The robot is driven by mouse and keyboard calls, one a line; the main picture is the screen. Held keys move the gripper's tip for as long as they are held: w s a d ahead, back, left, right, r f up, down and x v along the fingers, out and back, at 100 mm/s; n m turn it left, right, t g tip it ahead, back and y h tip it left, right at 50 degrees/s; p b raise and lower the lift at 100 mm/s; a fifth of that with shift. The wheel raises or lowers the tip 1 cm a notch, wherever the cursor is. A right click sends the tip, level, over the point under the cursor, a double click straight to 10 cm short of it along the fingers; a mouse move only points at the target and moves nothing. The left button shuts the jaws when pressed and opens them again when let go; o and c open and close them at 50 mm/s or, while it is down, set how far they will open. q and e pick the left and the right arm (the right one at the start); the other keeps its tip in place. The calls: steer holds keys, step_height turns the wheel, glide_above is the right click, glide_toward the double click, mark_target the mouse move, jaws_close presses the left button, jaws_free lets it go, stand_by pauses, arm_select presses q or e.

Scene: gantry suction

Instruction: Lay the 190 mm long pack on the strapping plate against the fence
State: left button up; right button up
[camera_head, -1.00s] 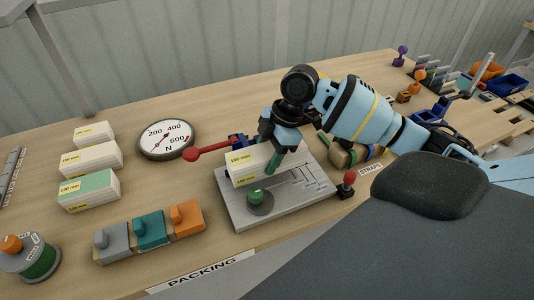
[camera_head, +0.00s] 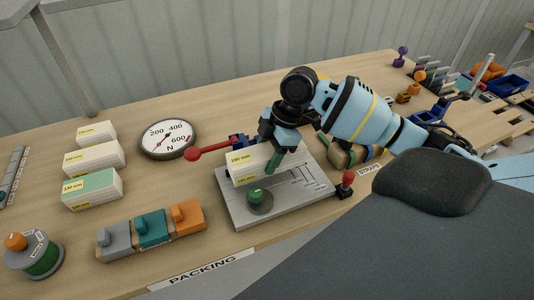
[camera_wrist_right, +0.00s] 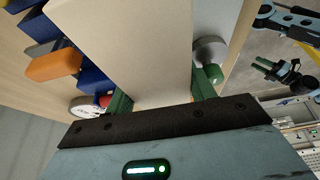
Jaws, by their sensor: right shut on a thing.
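My right gripper (camera_head: 275,152) is shut on a long cream pack (camera_head: 247,170) with a yellow label, too small to read surely. The pack is over the grey strapping plate (camera_head: 295,208), along its back left part; I cannot tell whether it touches the plate. In the right wrist view the pack (camera_wrist_right: 137,45) runs away between the green fingers. The fence is not clearly visible behind the pack and gripper. A green knob (camera_head: 257,196) stands on the plate in front of the pack. My left gripper (camera_wrist_right: 270,69) shows small in the right wrist view, its opening unclear.
A red-ended lever (camera_head: 192,154) reaches left from behind the plate, near a round dial (camera_head: 167,140). Three labelled packs (camera_head: 92,200) lie at left. Grey, teal and orange blocks (camera_head: 150,230) stand at front left. A red knob (camera_head: 347,177) is right of the plate.

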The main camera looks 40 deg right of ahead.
mark_target(267, 164)
steer(key=shift+f, duration=1.5)
steer(key=o, duration=1.4)
steer(key=shift+f, duration=0.1)
steer(key=v, duration=0.8)
steer(key=shift+a, duration=0.1)
